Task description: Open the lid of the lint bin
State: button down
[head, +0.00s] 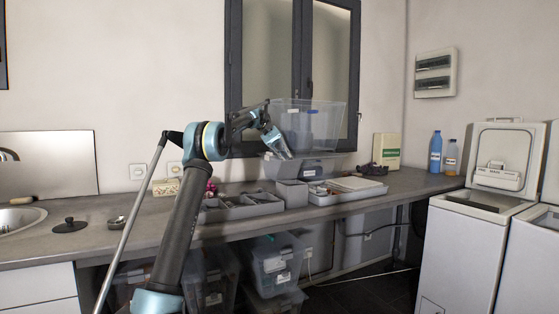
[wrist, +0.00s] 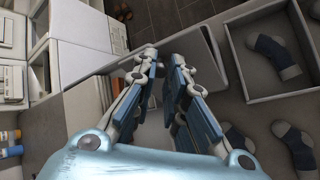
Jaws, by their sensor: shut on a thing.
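The lint bin (head: 291,194) is a small grey box on the counter, at the right end of the sorting trays. A grey panel, which looks like its lid (head: 272,170), stands raised above and behind the box. My gripper (head: 287,156) reaches down to the top edge of this panel. In the wrist view my gripper (wrist: 163,75) has its two blue-and-grey fingers on either side of a pale grey piece, closed on it with a gap between the fingers. The fingers hide most of the held edge, and the bin's inside cannot be seen clearly.
A clear plastic tub (head: 325,120) stands close behind my gripper. A grey tray (head: 240,207) with dark socks (wrist: 272,55) lies left of the bin. A white tray (head: 345,192) is on its right. Toploaders (head: 465,245) stand at the far right.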

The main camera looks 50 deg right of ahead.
jog(key=shift+w+d+f+g, duration=0.15)
jog(key=shift+w+f+g, duration=0.15)
jog(key=shift+w, duration=0.35)
